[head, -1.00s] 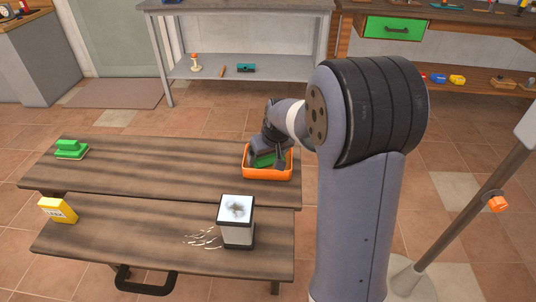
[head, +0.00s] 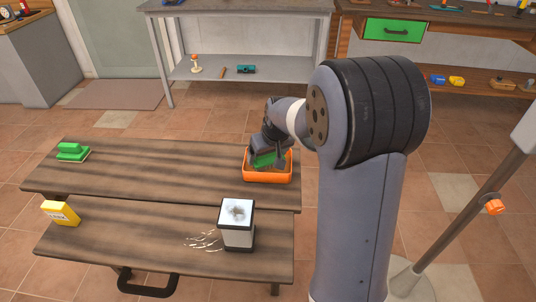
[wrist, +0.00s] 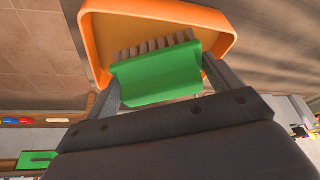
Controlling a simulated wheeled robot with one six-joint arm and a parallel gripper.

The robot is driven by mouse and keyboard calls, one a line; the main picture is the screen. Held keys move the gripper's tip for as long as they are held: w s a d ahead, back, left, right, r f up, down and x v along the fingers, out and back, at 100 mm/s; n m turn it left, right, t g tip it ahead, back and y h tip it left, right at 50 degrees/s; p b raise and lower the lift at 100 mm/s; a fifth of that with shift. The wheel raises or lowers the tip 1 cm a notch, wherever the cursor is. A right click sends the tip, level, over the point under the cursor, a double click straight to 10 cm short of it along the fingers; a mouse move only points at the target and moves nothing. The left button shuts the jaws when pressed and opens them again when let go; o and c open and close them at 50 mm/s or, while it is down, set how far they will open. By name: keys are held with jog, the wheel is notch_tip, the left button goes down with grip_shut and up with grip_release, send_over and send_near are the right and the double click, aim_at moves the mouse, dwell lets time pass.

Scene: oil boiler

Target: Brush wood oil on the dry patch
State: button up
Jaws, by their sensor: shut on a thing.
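My gripper (wrist: 160,92) is shut on a green brush (wrist: 158,76) with pale brown bristles. The brush also shows in the head view (head: 265,159), at the opening of an orange tray (head: 268,177) on the right end of the wooden table's rear top. In the wrist view the bristles point toward the inside of the tray (wrist: 215,18). I cannot tell whether they touch it. Pale streaks (head: 203,240) mark the lower front plank (head: 130,243), left of a white box with black edges. No other patch stands out as dry.
A green-handled block (head: 72,152) lies on the rear top (head: 150,165), whose middle is clear. A grey bench (head: 235,68) stands behind.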

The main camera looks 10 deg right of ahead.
jog(key=shift+r+p, duration=1.75)
jog(key=shift+r, duration=0.95)
jog(key=shift+f, duration=0.1)
